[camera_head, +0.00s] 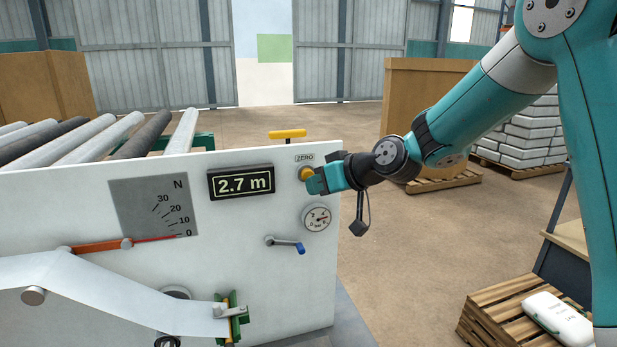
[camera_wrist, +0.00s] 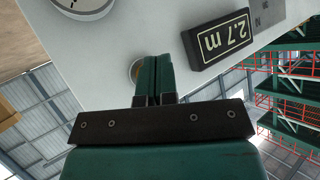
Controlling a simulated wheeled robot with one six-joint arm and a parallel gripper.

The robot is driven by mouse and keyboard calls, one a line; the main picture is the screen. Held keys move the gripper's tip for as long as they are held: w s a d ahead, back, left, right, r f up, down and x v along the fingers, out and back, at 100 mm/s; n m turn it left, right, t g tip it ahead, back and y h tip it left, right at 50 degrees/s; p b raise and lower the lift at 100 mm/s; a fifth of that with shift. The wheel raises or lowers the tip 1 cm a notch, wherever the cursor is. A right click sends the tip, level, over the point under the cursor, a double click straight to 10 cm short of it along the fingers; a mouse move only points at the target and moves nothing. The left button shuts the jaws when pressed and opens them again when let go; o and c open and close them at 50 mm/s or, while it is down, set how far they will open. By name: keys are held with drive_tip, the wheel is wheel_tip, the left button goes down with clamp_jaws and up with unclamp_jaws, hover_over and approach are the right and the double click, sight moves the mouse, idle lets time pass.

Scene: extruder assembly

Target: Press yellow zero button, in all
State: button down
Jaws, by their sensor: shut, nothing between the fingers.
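The yellow zero button (camera_head: 305,173) sits on the white machine panel (camera_head: 240,300), just below the "ZERO" label (camera_head: 304,157). In the head view my gripper (camera_head: 314,184) is at the button and covers its lower right part. In the wrist view my gripper (camera_wrist: 154,62) is shut, its two fingers together and empty. The button (camera_wrist: 134,70) shows there only as a sliver of rim beside the fingertips. I cannot tell whether the fingers touch or press it. The black display (camera_head: 240,182) reads "2.7 m"; it also shows upside down in the wrist view (camera_wrist: 218,40).
A pressure gauge (camera_head: 317,218) and a blue-tipped lever (camera_head: 285,243) are on the panel below the button. A yellow handle (camera_head: 287,134) stands above the panel's top edge. A pallet with a white bag (camera_head: 557,320) is at the lower right.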

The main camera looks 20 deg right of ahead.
drive_tip(key=shift+w, duration=0.35)
drive_tip(key=shift+w, duration=0.5)
idle(0.6)
drive_tip(key=shift+w+r, duration=0.15)
drive_tip(key=shift+w, duration=0.2)
idle(0.7)
drive_tip(key=shift+s+b, duration=0.65)
drive_tip(key=shift+s, duration=0.4)
drive_tip(key=shift+s+b, duration=1)
drive_tip(key=shift+s, duration=1.55)
